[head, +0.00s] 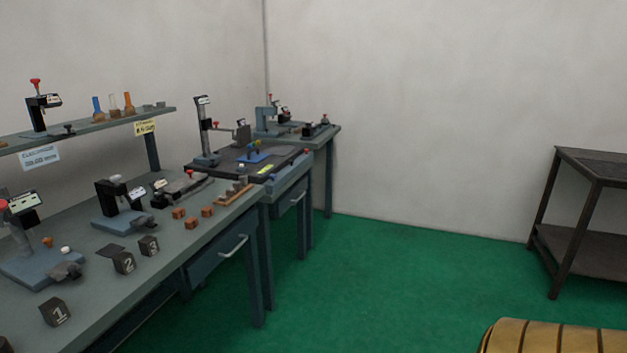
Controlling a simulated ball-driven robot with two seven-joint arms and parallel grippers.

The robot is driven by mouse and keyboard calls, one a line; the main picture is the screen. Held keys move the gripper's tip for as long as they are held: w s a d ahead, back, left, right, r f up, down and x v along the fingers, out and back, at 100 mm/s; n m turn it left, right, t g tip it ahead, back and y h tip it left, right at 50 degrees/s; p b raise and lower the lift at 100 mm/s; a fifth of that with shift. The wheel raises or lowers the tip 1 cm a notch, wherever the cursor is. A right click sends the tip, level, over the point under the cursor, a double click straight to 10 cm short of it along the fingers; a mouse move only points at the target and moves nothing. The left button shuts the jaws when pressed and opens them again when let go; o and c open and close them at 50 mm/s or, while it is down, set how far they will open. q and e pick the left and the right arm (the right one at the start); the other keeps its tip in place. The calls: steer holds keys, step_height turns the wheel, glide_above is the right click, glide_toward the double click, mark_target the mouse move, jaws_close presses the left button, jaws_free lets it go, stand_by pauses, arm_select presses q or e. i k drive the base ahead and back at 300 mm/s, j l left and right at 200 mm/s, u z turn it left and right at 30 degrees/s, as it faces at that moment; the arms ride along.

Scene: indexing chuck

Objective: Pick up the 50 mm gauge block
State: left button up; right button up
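I cannot tell which thing is the 50 mm gauge block; no block here has a readable size. A small wooden holder (233,192) with little upright pieces stands near the right end of the long grey-green workbench (190,243). Several small orange-brown blocks (192,222) lie left of it. Dark cubes numbered 1 (55,312), 2 (124,262) and 3 (149,246) sit nearer along the bench. Neither of my grippers is in view.
A shelf (75,132) with instruments runs above the bench. A dark surface plate (280,160) with a height stand (204,135) is beyond, then a farther bench (335,131). A dark metal table (595,165) stands right. Green floor (400,270) between is clear.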

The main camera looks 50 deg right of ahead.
mark_target(244, 179)
steer(key=z, duration=1.15)
steer(key=i+l+u, duration=0.1)
steer(key=i+l, duration=0.25)
steer(key=i, duration=0.05)
